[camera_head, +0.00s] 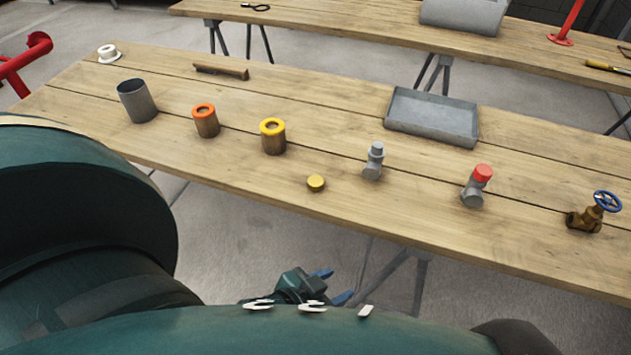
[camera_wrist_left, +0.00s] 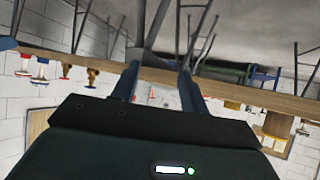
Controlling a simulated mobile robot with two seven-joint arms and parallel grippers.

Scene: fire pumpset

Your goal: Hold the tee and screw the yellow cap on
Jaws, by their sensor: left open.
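The yellow cap (camera_head: 316,183) is a small round disc lying on the near part of the wooden table (camera_head: 190,165). A grey tee (camera_head: 374,164) stands to its right, with a bare grey upper end. A second grey tee (camera_head: 473,192) with a red cap on top stands further right. My left gripper (camera_head: 335,286) is below the table's near edge in the head view, open and apart from both tees and the cap. In the left wrist view its two fingers (camera_wrist_left: 158,85) are spread with nothing between them. My right gripper is not in view.
A brass valve (camera_head: 586,219) with a blue wheel stands at right. A grey tray (camera_head: 432,117) lies behind the tees. A yellow-topped cylinder (camera_head: 273,137), an orange-topped cylinder (camera_head: 206,121) and a grey cup (camera_head: 137,101) stand left. Table legs (camera_head: 395,275) are near my gripper.

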